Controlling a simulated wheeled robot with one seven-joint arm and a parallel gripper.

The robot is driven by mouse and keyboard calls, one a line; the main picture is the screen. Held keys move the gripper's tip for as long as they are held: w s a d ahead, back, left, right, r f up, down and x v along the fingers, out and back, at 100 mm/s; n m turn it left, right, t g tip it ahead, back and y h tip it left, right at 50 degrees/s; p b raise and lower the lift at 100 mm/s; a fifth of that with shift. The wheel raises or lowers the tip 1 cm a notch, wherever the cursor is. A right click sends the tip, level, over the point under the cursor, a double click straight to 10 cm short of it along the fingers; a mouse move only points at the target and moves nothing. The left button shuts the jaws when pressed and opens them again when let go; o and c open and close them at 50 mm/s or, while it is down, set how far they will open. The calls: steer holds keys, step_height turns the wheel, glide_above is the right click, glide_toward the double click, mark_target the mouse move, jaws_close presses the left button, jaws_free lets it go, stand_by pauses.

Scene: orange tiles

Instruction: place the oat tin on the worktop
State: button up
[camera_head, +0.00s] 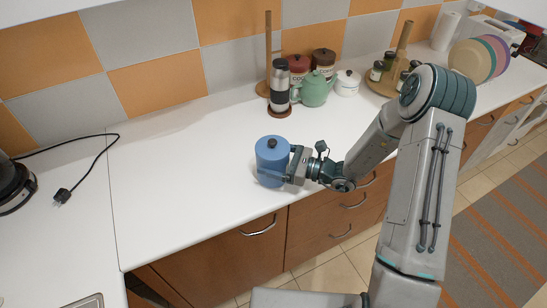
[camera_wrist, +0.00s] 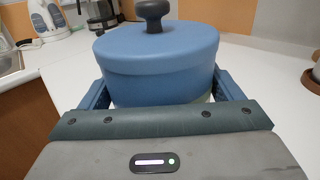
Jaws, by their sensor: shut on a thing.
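The oat tin (camera_head: 271,164) is a blue cylinder with a lid and a dark knob. In the head view it is upright at the front part of the white worktop (camera_head: 190,185). I cannot tell whether its base touches the surface. My gripper (camera_head: 284,167) is shut on the tin from the right, with a finger on either side. In the wrist view the tin (camera_wrist: 157,62) fills the middle between the fingers (camera_wrist: 158,95). Its lower part is hidden behind the gripper body.
A wooden tray with jars (camera_head: 378,84) is farther right. A cable and plug (camera_head: 62,196) lie left. The worktop left of the tin is clear.

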steer(key=shift+f, duration=0.2)
steer(key=shift+f, duration=0.1)
